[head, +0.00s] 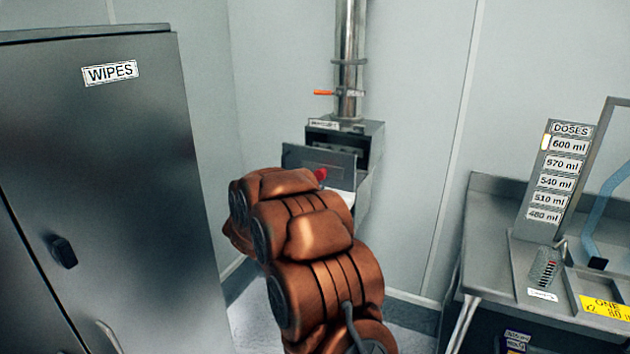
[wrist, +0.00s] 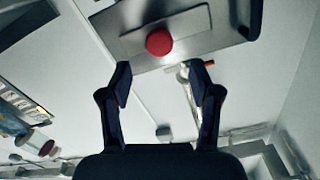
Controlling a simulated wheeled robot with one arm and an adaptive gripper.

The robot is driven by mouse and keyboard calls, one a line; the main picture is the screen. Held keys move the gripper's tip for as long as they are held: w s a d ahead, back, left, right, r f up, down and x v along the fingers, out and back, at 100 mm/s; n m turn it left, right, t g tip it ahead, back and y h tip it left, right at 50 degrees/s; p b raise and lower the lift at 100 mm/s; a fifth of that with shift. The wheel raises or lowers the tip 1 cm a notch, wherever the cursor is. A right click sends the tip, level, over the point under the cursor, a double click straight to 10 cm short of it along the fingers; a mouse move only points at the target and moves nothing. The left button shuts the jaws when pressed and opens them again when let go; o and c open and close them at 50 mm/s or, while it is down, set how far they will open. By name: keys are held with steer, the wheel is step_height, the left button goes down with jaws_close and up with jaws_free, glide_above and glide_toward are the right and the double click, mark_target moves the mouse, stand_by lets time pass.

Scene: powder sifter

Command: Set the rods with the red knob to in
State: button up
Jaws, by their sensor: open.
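The red knob (head: 320,174) shows in the head view just beyond my arm, at the front of a grey metal box (head: 372,185) under a vertical pipe. In the wrist view the round red knob (wrist: 159,41) sits on a grey metal plate (wrist: 212,38). My gripper (wrist: 159,78) is open and empty. Its two dark fingers are spread to either side below the knob in that picture, apart from it. In the head view my arm hides the gripper. I cannot make out the rods or their position.
A grey cabinet labelled WIPES (head: 110,130) stands at left. A metal bench (head: 490,230) with a DOSES board (head: 568,165) stands at right. The pipe (head: 350,55) above the box has an orange-handled lever (head: 324,93). Some floor shows between box and bench.

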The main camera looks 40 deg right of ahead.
steer(key=shift+v, duration=1.85)
steer(key=w+a+n+t+y, duration=0.25)
steer(key=a+y, duration=0.25)
steer(key=a, duration=0.3)
steer(key=w+a+n+t+y, duration=0.2)
steer(key=a+n+y, duration=0.25)
steer(key=a, duration=0.35)
steer(key=s+a+f+n+g+y, duration=0.1)
steer(key=s+a+n+y, duration=0.1)
steer(key=s+a+y, duration=0.45)
steer(key=s+a+f+n+g+y, duration=0.1)
steer(key=s+a+n+g, duration=0.15)
steer(key=a, duration=0.65)
steer(key=s+a+f+n+g+y, duration=0.1)
steer(key=s+a+f+n+g, duration=0.1)
steer(key=s, duration=0.6)
steer(key=s+a+f+n+g, duration=0.1)
steer(key=s+a+g, duration=0.15)
steer(key=s, duration=0.65)
steer(key=s+d+f+n+g+h, duration=0.1)
steer(key=s+d+g, duration=0.1)
steer(key=s, duration=0.9)
steer(key=s+d+n+g, duration=0.1)
steer(key=s+g, duration=0.3)
steer(key=s, duration=0.7)
steer(key=shift+s+d+f+h, duration=0.25)
steer(key=shift+d+f+h, duration=0.15)
steer(key=shift+d, duration=0.15)
